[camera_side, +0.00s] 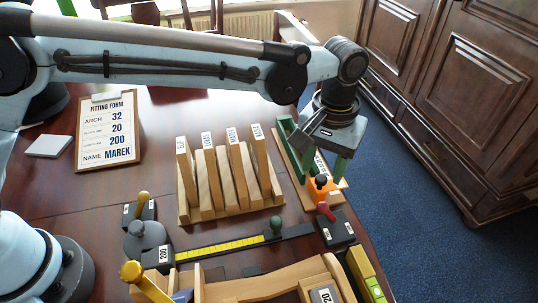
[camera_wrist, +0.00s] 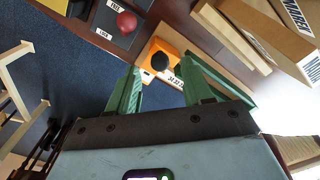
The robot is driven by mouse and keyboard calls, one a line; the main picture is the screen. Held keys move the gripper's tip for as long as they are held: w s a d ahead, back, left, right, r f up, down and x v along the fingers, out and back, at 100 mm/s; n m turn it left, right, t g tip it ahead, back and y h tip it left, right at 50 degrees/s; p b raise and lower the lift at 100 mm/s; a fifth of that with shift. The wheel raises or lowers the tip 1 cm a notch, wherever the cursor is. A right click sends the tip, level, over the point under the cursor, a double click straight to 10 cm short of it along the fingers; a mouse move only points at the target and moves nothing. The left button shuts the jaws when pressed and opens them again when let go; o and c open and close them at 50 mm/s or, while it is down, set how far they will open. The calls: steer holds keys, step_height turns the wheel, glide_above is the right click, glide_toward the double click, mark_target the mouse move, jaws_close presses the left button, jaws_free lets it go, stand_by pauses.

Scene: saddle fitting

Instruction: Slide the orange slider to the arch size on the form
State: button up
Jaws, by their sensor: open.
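The orange slider (camera_side: 323,192) with a black knob sits on a narrow wooden board (camera_side: 306,197) right of centre in the side view. In the wrist view the slider (camera_wrist: 172,47) lies between my fingertips, its knob near the middle; scale numbers around 32 and 34 show beside it. My gripper (camera_side: 328,168) has green fingers and is open above the slider; in the wrist view my gripper (camera_wrist: 162,64) stands apart around the knob, and I cannot tell whether it touches. The fitting form (camera_side: 108,135) on a clipboard reads ARCH 32, 20, 200, NAME MAREK.
A wooden rack (camera_side: 228,180) with upright slats stands left of the board. A yellow ruler (camera_side: 225,245) with a green knob crosses the front. A dark block (camera_side: 337,229) with a red knob is close below the slider. A wooden saddle form (camera_side: 265,285) lies at the front edge.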

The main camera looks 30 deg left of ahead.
mark_target(328, 183)
steer(key=shift+f, duration=1.15)
jaws_close()
